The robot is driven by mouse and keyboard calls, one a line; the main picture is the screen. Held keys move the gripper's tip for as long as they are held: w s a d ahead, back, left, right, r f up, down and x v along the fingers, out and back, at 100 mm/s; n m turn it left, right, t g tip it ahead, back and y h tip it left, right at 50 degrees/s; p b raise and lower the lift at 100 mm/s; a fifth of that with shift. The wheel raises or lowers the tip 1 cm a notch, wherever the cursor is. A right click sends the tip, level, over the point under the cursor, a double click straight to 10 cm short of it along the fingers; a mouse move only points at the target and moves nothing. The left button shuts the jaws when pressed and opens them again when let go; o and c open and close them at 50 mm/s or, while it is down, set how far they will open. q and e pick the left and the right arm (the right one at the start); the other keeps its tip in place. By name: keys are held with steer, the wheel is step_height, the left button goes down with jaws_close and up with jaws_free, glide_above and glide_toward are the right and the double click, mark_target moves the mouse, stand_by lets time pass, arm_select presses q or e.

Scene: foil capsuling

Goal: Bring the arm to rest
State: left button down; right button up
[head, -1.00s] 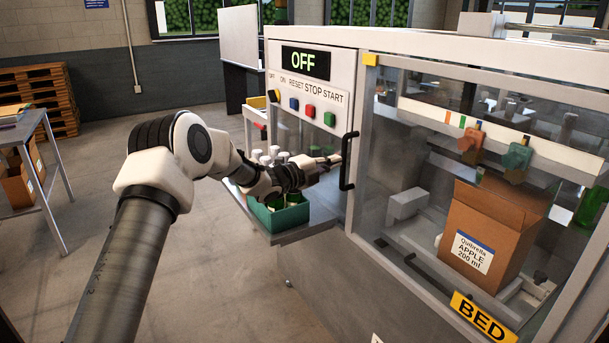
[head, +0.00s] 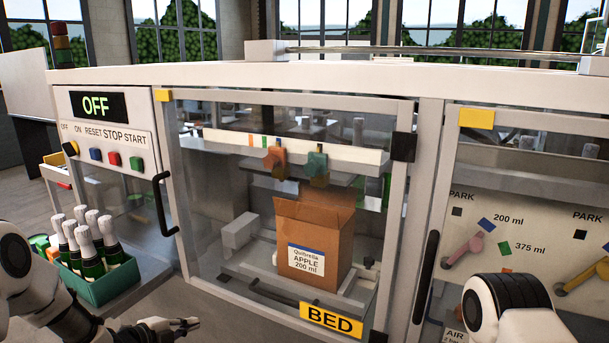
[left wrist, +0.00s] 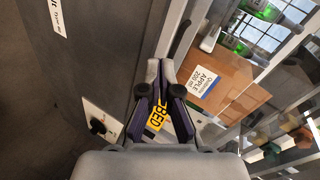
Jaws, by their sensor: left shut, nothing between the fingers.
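My left gripper (head: 188,323) is low in the head view, in front of the machine and below the door with the black handle. Its fingers are shut with nothing between them, and it touches nothing that I can see. In the left wrist view the closed fingers (left wrist: 153,72) point toward the machine, with the yellow BED label (left wrist: 156,117) showing behind them. A part of my right arm shows at the lower right of the head view; its gripper is out of view.
The machine's display (head: 97,106) reads OFF. A green crate (head: 103,287) of foil-topped bottles stands left of the door handle (head: 165,205). A cardboard box (head: 315,235) is behind the clear door. Coloured levers (head: 465,247) are on the right panel.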

arm_select(q)
steer(key=s+d+f+n+g+y, duration=0.2)
steer(key=s+d+f+n+g, duration=0.25)
steer(key=s+f, duration=0.6)
steer(key=s+d+f+n+g+y, duration=0.1)
steer(key=s+d+f+n+g, duration=0.2)
steer(key=s+f+n, duration=0.75)
steer(key=s+a+r+n+g+y, duration=0.1)
steer(key=s+a+n+g, duration=0.1)
steer(key=s, duration=0.8)
steer(key=s+a+r+n+g+y, duration=0.1)
steer(key=s+n, duration=0.3)
steer(key=s, duration=0.6)
steer(key=shift+a+r+n+g+y, duration=0.35)
steer(key=shift+a+y, duration=0.25)
steer(key=shift+y, duration=0.2)
steer(key=shift+s, duration=0.1)
